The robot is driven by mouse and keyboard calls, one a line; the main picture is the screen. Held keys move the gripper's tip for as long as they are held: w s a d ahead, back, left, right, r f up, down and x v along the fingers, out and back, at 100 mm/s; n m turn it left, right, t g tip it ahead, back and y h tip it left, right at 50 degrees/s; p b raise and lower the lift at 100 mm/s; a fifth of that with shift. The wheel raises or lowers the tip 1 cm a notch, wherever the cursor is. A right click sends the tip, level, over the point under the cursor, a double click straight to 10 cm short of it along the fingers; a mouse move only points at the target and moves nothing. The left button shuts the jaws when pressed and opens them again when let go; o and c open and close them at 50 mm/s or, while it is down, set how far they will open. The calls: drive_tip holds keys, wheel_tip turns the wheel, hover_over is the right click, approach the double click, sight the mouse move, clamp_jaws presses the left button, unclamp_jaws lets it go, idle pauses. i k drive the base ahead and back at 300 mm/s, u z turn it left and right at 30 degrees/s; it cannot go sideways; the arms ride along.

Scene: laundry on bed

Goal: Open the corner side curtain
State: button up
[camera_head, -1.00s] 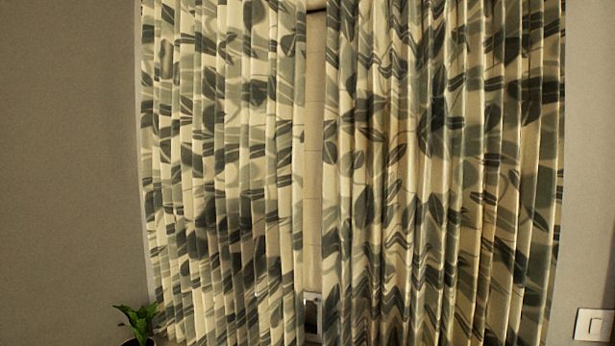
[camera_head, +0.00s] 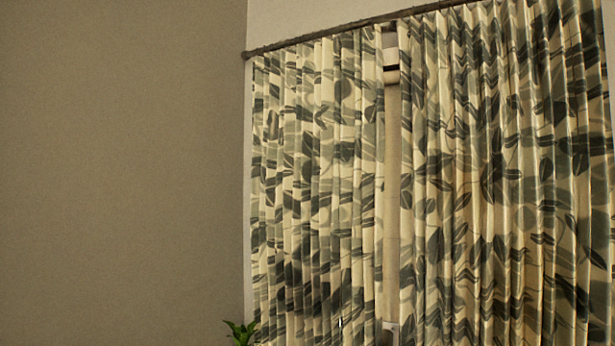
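Two leaf-patterned curtain panels in cream and grey hang side by side from a rod (camera_head: 330,38). The left panel (camera_head: 315,190) hangs next to the plain wall on the left. The right panel (camera_head: 505,190) is wider and reaches toward the right edge of the view. A narrow vertical gap (camera_head: 392,190) separates the two panels, and a pale surface shows through it. Which panel is the corner side one, I cannot tell for certain. My gripper is not in view.
A bare grey-brown wall (camera_head: 120,170) fills the left side. A green potted plant's leaves (camera_head: 241,332) show at the bottom edge, by the left panel's lower left. The floor is out of view.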

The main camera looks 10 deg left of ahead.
sight(373, 94)
drive_tip(key=u, duration=1.85)
drive_tip(key=i, duration=1.3)
drive_tip(key=z, duration=0.35)
